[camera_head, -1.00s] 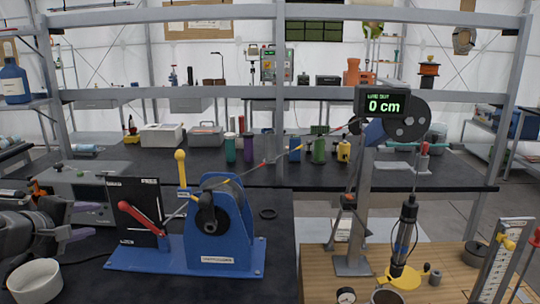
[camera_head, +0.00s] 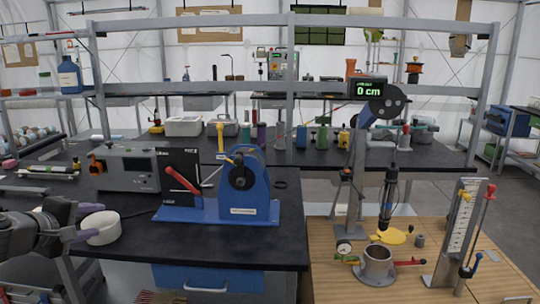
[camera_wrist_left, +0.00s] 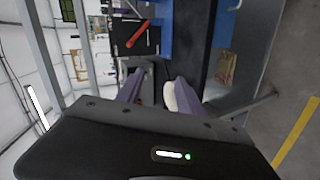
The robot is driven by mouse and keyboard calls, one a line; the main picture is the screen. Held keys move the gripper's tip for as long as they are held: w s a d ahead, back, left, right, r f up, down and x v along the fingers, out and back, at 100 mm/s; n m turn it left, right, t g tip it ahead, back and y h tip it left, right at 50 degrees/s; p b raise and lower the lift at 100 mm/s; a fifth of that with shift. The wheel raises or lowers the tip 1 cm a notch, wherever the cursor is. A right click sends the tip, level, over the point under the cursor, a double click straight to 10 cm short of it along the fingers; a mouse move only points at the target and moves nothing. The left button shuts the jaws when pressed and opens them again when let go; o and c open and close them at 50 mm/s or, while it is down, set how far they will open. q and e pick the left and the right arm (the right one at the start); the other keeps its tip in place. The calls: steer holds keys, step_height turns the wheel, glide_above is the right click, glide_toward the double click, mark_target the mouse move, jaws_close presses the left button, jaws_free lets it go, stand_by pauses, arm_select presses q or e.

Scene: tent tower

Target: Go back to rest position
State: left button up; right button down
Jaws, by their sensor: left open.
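My left gripper (camera_head: 84,222) is at the lower left of the head view, in front of the black bench's left front edge. It is open, with a white cup (camera_head: 101,228) right behind and beside its purple fingers. In the left wrist view the two purple fingers (camera_wrist_left: 158,92) stand apart, and part of a white object shows beside the right finger; I cannot tell whether they touch. My right gripper is not in view.
A blue winch with a red lever (camera_head: 240,190) stands on the black bench (camera_head: 240,243). A grey instrument box (camera_head: 127,168) is behind it to the left. A wooden table (camera_head: 330,284) at the right holds a metal pot (camera_head: 377,261) and a measuring stand (camera_head: 460,225).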

arm_select(q)
step_height(320, 180, down, 16)
steer(key=a+m+g+y, duration=0.1)
steer(key=g+y, duration=0.2)
steer(key=s+d+f+m+g+h+p, duration=0.1)
steer(key=s+d+f+m, duration=0.15)
steer(key=d+f, duration=0.6)
steer(key=s+d+f+m+g+h, duration=0.1)
steer(key=s+d+f+m+g, duration=0.15)
steer(key=d+f, duration=0.65)
steer(key=s+d+f+m+g+h, duration=0.2)
steer(key=s+d+f+m+g, duration=0.1)
steer(key=s+d+f, duration=0.6)
steer(key=s+d+f+m+g+h+p, duration=0.1)
steer(key=s+d+f+m+g+h, duration=0.1)
steer(key=s+d+f, duration=0.7)
steer(key=s+d+m+g, duration=0.1)
steer(key=s+d+m, duration=0.1)
steer(key=s, duration=0.4)
steer(key=shift+s+d+p, duration=0.3)
steer(key=shift+s+d, duration=0.05)
steer(key=shift+d, duration=0.4)
